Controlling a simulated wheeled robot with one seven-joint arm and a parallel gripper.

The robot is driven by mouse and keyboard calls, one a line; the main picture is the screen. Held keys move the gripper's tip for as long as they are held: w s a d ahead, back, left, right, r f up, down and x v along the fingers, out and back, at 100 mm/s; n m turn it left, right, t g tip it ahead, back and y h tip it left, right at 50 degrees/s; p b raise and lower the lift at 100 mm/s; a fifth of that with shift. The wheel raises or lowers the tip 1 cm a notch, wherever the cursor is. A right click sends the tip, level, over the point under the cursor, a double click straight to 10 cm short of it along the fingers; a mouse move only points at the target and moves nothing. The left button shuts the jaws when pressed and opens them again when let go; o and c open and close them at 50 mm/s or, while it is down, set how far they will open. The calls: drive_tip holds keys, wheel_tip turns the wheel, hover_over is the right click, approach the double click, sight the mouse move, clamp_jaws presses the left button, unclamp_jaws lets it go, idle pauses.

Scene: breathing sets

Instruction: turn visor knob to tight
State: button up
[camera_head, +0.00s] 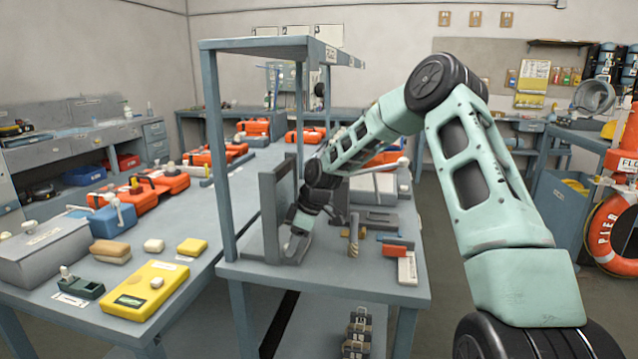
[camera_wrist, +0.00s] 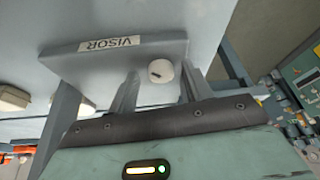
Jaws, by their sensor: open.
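The visor knob (camera_wrist: 161,71) is a small round off-white knob with a short dark mark, in the wrist view. It sits on a grey plate (camera_wrist: 110,65) with a label reading VISOR (camera_wrist: 110,43), which appears upside down there. My gripper (camera_wrist: 160,80) is open, with one finger on each side of the knob. I cannot tell whether either finger touches it. In the head view my gripper (camera_head: 297,243) is low beside a grey upright frame (camera_head: 268,215) on the small bench; the knob is hidden there.
The bench (camera_head: 330,282) also holds a red-and-white block (camera_head: 399,262) and a brown upright piece (camera_head: 354,240) right of my gripper. A tall grey shelf post (camera_head: 216,150) stands to the left. A longer table with orange cases (camera_head: 135,203) lies further left.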

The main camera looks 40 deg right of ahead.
drive_tip(key=v, duration=1.7)
drive_tip(key=shift+r+n, duration=0.2)
drive_tip(key=shift+n, duration=0.1)
drive_tip(key=shift+w+d, duration=0.1)
drive_tip(key=shift+d, duration=0.05)
